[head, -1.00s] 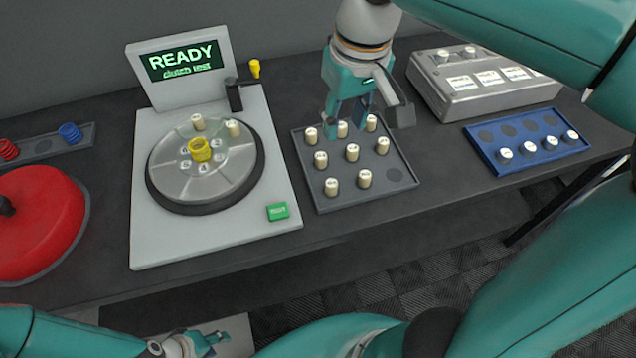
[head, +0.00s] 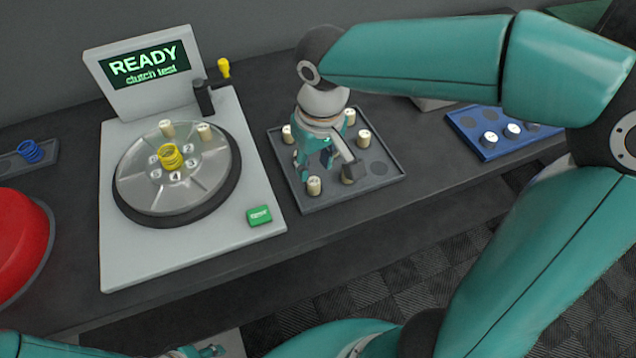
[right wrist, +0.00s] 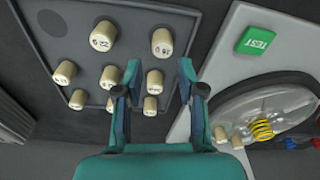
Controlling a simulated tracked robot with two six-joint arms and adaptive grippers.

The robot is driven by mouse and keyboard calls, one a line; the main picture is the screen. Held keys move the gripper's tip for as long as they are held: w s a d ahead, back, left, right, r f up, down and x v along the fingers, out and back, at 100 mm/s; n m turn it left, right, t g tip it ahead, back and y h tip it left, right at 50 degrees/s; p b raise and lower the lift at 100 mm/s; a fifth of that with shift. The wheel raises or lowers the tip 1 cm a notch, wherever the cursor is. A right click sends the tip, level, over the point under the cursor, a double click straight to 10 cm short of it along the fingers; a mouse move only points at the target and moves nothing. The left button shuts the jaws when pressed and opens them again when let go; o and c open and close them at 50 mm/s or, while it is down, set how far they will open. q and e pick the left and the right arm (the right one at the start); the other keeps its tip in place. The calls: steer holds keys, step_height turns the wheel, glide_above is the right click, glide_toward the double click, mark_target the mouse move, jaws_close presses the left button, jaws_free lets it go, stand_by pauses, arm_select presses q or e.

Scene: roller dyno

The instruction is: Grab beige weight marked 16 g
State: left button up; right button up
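Beige cylindrical weights stand on a dark grey tray (head: 335,200). In the right wrist view, a weight (right wrist: 162,42) has an upside-down label that seems to read 16 g. It stands beyond my right fingertips, slightly toward the right. Another weight (right wrist: 103,36) seems to read 22 g. My right gripper (right wrist: 158,70) is open and empty, with a further weight (right wrist: 154,80) seen between its fingers. In the head view my right gripper (head: 313,163) points down over the tray and hides several weights. My left gripper (head: 207,351) is cut off at the bottom edge.
Left of the tray is a grey clutch test machine (head: 120,255) with a round plate, two beige weights (head: 167,129) and a yellow spring (head: 170,156). Its green button (head: 259,216) faces the tray. A blue tray (head: 470,135) with white-topped pieces lies to the right.

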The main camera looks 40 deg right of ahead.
mark_target(314, 182)
steer(key=f, duration=0.4)
steer(key=shift+s+a+f, duration=0.2)
steer(key=shift+f, duration=0.15)
steer(key=shift+w+f, duration=0.1)
steer(key=shift+f, duration=0.3)
steer(key=c, duration=0.5)
